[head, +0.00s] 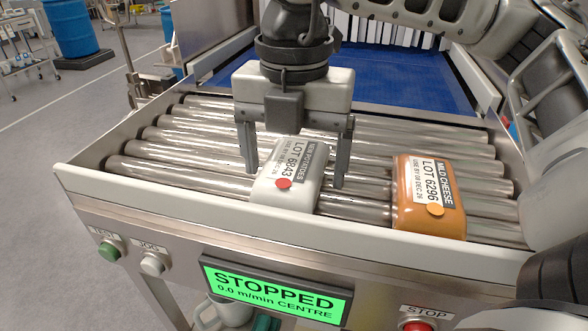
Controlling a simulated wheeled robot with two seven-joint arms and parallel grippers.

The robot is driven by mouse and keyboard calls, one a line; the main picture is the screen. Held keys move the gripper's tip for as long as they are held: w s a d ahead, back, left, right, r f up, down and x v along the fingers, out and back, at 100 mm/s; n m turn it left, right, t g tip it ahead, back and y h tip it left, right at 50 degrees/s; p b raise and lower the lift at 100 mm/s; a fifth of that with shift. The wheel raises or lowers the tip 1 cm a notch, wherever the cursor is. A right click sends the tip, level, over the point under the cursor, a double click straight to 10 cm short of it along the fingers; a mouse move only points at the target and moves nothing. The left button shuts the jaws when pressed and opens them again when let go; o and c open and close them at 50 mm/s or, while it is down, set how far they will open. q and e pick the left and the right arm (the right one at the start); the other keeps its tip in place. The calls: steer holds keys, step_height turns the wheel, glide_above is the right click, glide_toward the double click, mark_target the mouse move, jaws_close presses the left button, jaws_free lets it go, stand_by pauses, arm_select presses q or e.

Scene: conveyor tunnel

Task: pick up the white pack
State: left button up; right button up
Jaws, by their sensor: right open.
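The white pack (285,187) lies on the metal rollers near the front rail of the conveyor. Its label reads NEW POTATOES, LOT 6843, and it has a red dot. My right gripper (293,180) points down over it, open, with one finger to the left of the pack and the other to the right near its far end. The fingers look apart from the pack's sides; whether they touch cannot be told. My left gripper is not in view.
An orange pack (430,207) labelled MILD CHEESE, LOT 6296 lies to the right on the rollers (180,150). The raised front rail (200,210) borders the rollers. A green display (275,293) reads STOPPED. A blue belt (400,80) and a strip curtain lie behind.

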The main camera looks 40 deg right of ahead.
steer(key=shift+f, duration=0.5)
steer(key=c, duration=1.4)
steer(key=shift+o, duration=0.2)
steer(key=shift+r, duration=0.1)
